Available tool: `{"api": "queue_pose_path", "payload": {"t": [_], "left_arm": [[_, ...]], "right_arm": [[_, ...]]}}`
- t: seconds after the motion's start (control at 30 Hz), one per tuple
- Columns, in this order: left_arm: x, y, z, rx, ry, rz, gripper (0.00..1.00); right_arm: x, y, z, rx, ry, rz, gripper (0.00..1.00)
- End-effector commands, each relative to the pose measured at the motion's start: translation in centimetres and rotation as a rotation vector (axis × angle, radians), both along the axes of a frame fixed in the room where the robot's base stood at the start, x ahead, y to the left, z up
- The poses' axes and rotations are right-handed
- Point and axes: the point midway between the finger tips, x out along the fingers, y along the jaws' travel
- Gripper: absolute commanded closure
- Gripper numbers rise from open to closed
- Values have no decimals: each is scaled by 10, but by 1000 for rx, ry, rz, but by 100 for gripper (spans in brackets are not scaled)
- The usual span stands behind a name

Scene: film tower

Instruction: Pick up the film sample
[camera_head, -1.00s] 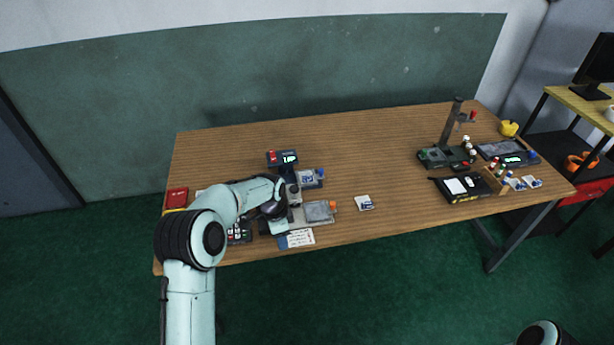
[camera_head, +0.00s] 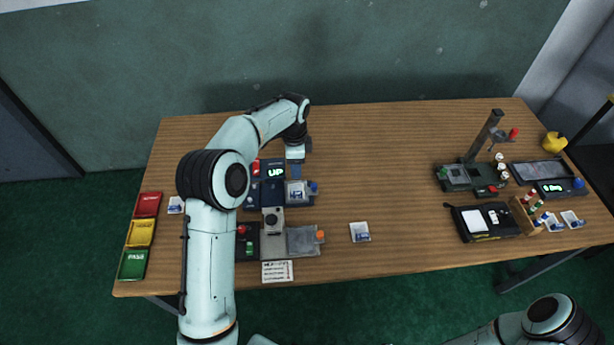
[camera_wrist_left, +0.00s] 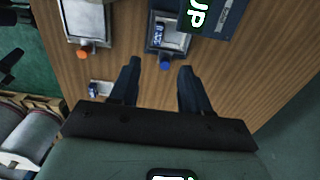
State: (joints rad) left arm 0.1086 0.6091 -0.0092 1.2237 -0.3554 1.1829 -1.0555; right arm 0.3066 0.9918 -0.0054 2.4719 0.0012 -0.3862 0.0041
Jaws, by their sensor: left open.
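Several small blue-and-white film packets are in view. One (camera_head: 296,191) lies on a dark tray with a blue knob (camera_head: 313,187), just in front of my left gripper. A loose one (camera_head: 360,232) lies on bare wood to the right. My left gripper (camera_head: 295,172) is above the back-left of the table, pointing down, holding nothing. In the left wrist view its fingers (camera_wrist_left: 158,78) are spread apart. The tray's packet (camera_wrist_left: 167,35) shows beyond the fingertips, and the loose packet (camera_wrist_left: 95,88) is left of them. My right gripper is not in view.
A device with a lit "UP" display (camera_head: 276,171) stands beside the left gripper. A grey plate with an orange knob (camera_head: 320,236) is in front. Red, yellow and green trays (camera_head: 133,264) line the left edge. A stand (camera_head: 483,137) is at right. The table's middle back is clear.

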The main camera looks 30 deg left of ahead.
Motion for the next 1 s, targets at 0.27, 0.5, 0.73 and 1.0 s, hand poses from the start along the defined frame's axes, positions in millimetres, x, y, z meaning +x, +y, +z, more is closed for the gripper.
{"api": "queue_pose_path", "payload": {"t": [0.27,0.5,0.73,1.0], "left_arm": [[-3,0,-41,0,8,0,53],[-2,0,-78,0,4,0,53],[-2,0,-94,0,4,0,53],[-2,1,-131,1,3,1,53]], "right_arm": [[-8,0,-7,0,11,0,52],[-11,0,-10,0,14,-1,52],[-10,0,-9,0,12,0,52],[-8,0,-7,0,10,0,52]]}}
